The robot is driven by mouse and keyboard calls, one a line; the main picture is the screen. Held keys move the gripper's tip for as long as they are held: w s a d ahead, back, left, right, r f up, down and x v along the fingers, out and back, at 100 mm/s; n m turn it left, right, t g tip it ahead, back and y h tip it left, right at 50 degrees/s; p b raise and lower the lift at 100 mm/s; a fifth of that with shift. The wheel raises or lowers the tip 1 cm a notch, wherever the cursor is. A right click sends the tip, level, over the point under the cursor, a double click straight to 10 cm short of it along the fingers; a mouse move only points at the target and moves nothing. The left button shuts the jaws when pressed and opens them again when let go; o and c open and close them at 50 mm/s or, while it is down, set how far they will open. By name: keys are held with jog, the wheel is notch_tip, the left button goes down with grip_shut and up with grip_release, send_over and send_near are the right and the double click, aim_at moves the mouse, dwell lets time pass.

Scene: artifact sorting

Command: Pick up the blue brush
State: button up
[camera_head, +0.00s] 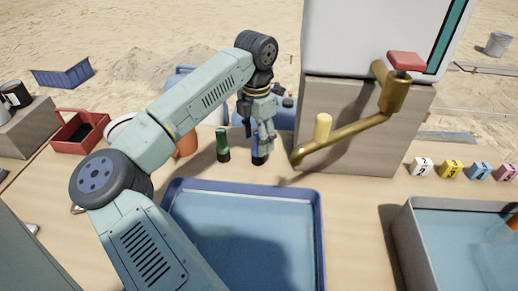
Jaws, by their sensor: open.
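The blue brush (257,153) stands upright on the table behind the blue tray, with its dark end down. Its upper part is partly hidden by my gripper. My gripper (261,138) is open and points down, right over the top of the blue brush. I cannot tell whether the fingers are around it or in front of it. A similar green brush (222,145) stands upright a short way to the left.
The blue tray (319,235) lies in front. A brass tap (345,130) and a grey block (345,158) stand to the right. An orange container (187,144) is left of the brushes. Numbered cubes (450,170), a water-filled basin (412,250) and a red crate (72,145) lie farther out.

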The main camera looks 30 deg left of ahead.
aim_at(256, 161)
jog(key=shift+w+f+p, duration=0.2)
jog(key=shift+f+p, duration=0.2)
jog(key=shift+f, duration=1.15)
jog(key=shift+w+f+p, duration=0.15)
jog(key=shift+f+p, duration=0.2)
jog(key=shift+f, duration=1.15)
jog(key=shift+c, duration=0.6)
jog(key=c, duration=1.1)
